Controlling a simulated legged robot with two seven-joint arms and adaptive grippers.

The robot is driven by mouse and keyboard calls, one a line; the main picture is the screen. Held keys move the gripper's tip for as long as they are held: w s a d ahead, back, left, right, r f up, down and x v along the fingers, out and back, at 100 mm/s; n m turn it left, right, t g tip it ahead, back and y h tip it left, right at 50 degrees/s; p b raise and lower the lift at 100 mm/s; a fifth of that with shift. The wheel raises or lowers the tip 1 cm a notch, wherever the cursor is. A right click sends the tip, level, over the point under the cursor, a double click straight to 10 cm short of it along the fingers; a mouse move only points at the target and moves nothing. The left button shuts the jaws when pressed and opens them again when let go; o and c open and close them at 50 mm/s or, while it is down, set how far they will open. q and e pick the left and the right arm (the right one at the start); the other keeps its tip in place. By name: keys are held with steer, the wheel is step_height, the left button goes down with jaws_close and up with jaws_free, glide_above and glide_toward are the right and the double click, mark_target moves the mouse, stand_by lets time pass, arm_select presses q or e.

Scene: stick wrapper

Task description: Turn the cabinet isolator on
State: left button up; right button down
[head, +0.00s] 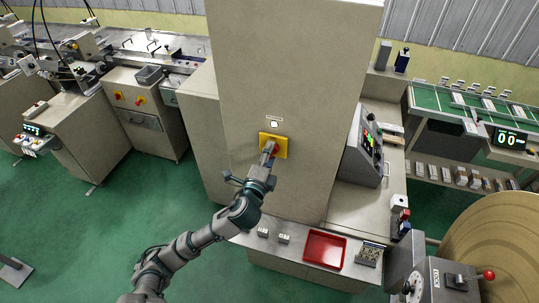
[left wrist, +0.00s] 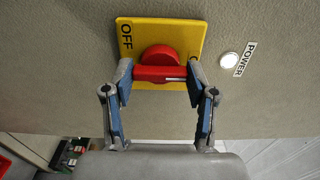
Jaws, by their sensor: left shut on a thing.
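The cabinet isolator is a red rotary handle (left wrist: 158,66) on a yellow plate (left wrist: 184,33), fixed to the front of the tall beige cabinet (head: 295,60). In the head view the yellow plate (head: 283,152) is mid-cabinet. In the left wrist view "OFF" is printed at the plate's left edge; another label near the right finger is mostly hidden. The handle's bar lies crosswise there, its white mark toward the right end. My left gripper (left wrist: 160,82) is shut on the bar, one finger at each end; it also shows in the head view (head: 268,160). My right gripper is not in view.
A round white lamp (left wrist: 229,60) labelled POWER is beside the plate. Below the cabinet front, a ledge holds a red tray (head: 324,248) and small white blocks. A control panel (head: 368,143) stands right of the cabinet. Green floor is open to the left.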

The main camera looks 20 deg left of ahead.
arm_select(q)
steer(key=shift+f, duration=0.3)
steer(key=o, duration=0.9)
steer(key=shift+c, duration=0.2)
steer(key=o, duration=0.3)
steer(key=shift+w, duration=0.25)
steer(key=shift+a+r, duration=0.1)
steer(key=s, duration=0.7)
steer(key=shift+s+a, duration=0.15)
steer(key=shift+s, duration=0.05)
